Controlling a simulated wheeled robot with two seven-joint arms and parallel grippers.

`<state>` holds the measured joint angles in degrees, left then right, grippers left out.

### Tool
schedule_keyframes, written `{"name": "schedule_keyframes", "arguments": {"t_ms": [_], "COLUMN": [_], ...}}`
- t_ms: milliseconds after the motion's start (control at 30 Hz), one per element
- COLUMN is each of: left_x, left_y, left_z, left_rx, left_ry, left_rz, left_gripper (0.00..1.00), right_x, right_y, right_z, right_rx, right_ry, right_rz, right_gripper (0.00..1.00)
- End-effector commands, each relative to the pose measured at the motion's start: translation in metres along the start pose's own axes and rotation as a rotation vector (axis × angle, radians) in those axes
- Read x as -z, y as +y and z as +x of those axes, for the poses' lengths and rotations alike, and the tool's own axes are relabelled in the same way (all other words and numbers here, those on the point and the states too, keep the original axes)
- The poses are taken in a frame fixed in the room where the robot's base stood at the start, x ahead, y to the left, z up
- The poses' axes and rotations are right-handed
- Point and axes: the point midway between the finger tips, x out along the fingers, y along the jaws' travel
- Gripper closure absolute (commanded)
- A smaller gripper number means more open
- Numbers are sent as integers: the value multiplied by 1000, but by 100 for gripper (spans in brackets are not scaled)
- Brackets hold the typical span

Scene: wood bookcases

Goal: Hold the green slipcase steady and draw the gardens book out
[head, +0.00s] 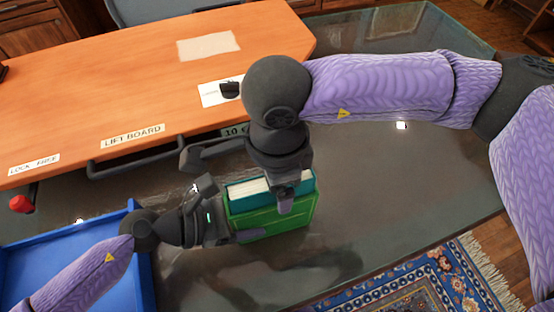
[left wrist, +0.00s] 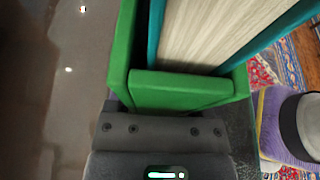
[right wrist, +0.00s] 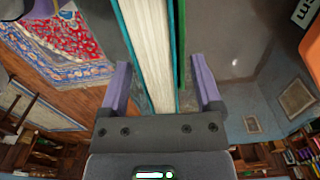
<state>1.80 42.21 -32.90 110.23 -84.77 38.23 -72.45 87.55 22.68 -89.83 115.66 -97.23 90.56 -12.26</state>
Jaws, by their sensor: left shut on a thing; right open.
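The green slipcase (head: 272,220) stands on the dark glass tabletop. The gardens book (head: 250,187), teal with cream page edges, sits in it with its top edge showing. In the left wrist view the green slipcase (left wrist: 185,88) fills the front of the jaws, with the book (left wrist: 225,30) inside. My left gripper (head: 238,222) is shut on the slipcase from the left. My right gripper (head: 281,196) is over the book from above, open. In the right wrist view its fingers stand either side of the book (right wrist: 152,50), with gaps; a strip of slipcase (right wrist: 182,45) shows beside it.
A blue tray (head: 135,207) lies at the left near my left arm. An orange lift board (head: 130,90) with a dark handle (head: 130,160) is behind the slipcase. Bare glass tabletop (head: 390,190) lies to the right. A patterned rug (head: 400,290) is on the floor below.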

Motion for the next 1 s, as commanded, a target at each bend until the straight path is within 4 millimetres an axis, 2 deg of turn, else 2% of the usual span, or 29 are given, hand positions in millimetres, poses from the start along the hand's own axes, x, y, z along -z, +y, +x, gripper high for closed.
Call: {"name": "schedule_keyframes", "arguments": {"t_ms": [233,600,1000], "left_x": [0,0,0], "left_y": [0,0,0], "left_z": [0,0,0], "left_rx": [-1,0,-1], "left_ry": [-1,-1,-1], "left_rz": [0,0,0], "left_gripper": [100,100,100], "right_x": [0,0,0], "right_y": [0,0,0], "right_z": [1,0,-5], "right_rx": [0,0,1], "right_ry": [0,0,-1], "right_rz": [0,-1,-1], "right_gripper": [20,98,100]}}
